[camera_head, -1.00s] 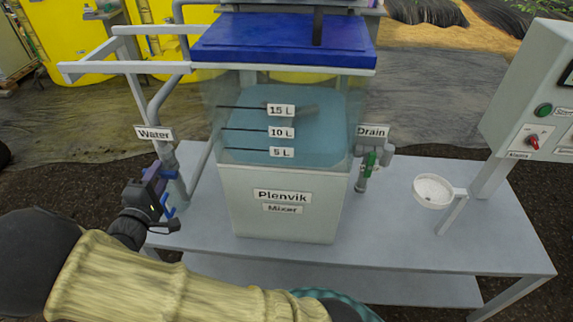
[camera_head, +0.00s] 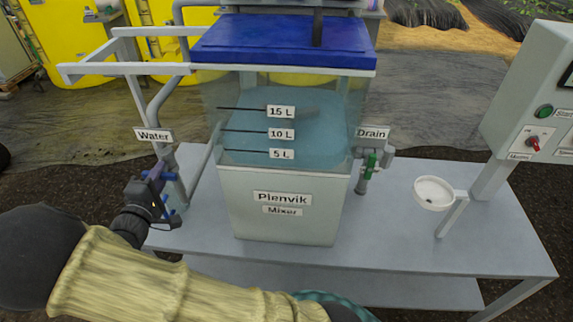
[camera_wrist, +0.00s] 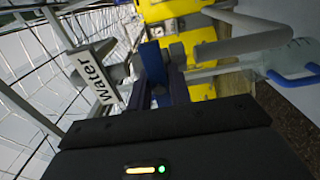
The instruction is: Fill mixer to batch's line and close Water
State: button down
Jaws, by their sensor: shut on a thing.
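The mixer tank (camera_head: 285,205) stands on the bench with a blue lid and marks for 15 L, 10 L and 5 L. The Water label (camera_head: 153,135) is on the pipework left of the tank, above the valve. My gripper (camera_head: 157,187) is at this valve, shut on its blue handle (camera_wrist: 151,54), which shows between the dark fingers in the wrist view. The gripper hides much of the valve. The batch's required line is not readable here.
The Drain valve (camera_head: 370,163) with a green handle is right of the tank. A white bowl (camera_head: 433,193) on a bracket and a control box (camera_head: 530,110) with a green button and red switch stand further right. Grey pipes and frame rails crowd my gripper's area.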

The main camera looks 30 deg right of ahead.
jog(key=shift+r+n+p, duration=0.25)
jog(key=shift+n+p, duration=0.55)
jog(key=shift+p, duration=0.35)
jog(key=n+p, duration=1.1)
jog(key=shift+n, duration=0.3)
jog(key=shift+f+n+p, duration=0.25)
jog(key=shift+n+p, duration=0.3)
jog(key=shift+n, duration=0.05)
jog(key=shift+f, duration=0.1)
dwell(4.3)
